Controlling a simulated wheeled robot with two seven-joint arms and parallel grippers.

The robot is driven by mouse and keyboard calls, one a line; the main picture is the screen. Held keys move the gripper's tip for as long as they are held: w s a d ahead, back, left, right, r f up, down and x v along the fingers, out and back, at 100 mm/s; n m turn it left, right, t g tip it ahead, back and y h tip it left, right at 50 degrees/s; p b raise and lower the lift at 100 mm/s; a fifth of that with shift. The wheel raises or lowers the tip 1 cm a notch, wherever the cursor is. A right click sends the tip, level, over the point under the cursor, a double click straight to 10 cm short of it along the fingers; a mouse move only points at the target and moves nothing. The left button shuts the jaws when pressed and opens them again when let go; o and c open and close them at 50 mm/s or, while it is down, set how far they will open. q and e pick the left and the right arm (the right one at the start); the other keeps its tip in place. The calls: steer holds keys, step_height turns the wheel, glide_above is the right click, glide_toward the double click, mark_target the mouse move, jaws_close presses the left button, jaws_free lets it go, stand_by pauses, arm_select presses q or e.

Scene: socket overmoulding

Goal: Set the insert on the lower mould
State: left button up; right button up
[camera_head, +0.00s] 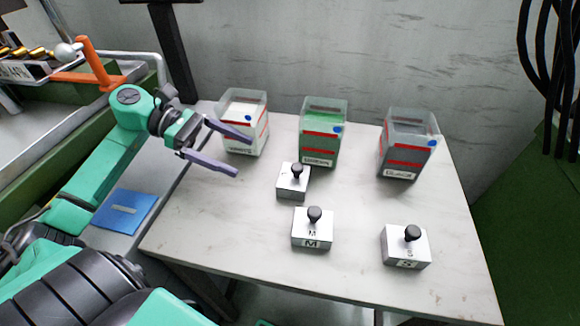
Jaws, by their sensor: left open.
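Three light metal blocks with black knobs stand upright on the white table (225,235). One is the M block (312,235) in the front middle. One is the S block (405,250) at the front right. A third block (292,186) stands behind the M block, its letter unclear. I cannot tell which thing is the insert, and no lower mould is clearly recognisable. My left gripper (244,156) is open and empty, its fingers pointing right, in front of the white-filled bin and left of the third block. My right gripper is out of view.
Three clear bins stand at the table's back: white-filled (244,137), green-filled (320,150) and dark grey (402,160). A blue pad (140,213) with a pale strip lies left of the table. An orange-handled machine (95,65) is at the upper left. The table's left front is clear.

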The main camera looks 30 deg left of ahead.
mark_target(293, 176)
arm_select(q)
steer(key=x, duration=0.9)
steer(key=p+x, duration=0.1)
steer(key=x, duration=0.3)
steer(key=shift+w+d+r, duration=0.15)
steer(key=shift+d, duration=0.2)
steer(key=shift+a+r, duration=0.1)
jaws_close()
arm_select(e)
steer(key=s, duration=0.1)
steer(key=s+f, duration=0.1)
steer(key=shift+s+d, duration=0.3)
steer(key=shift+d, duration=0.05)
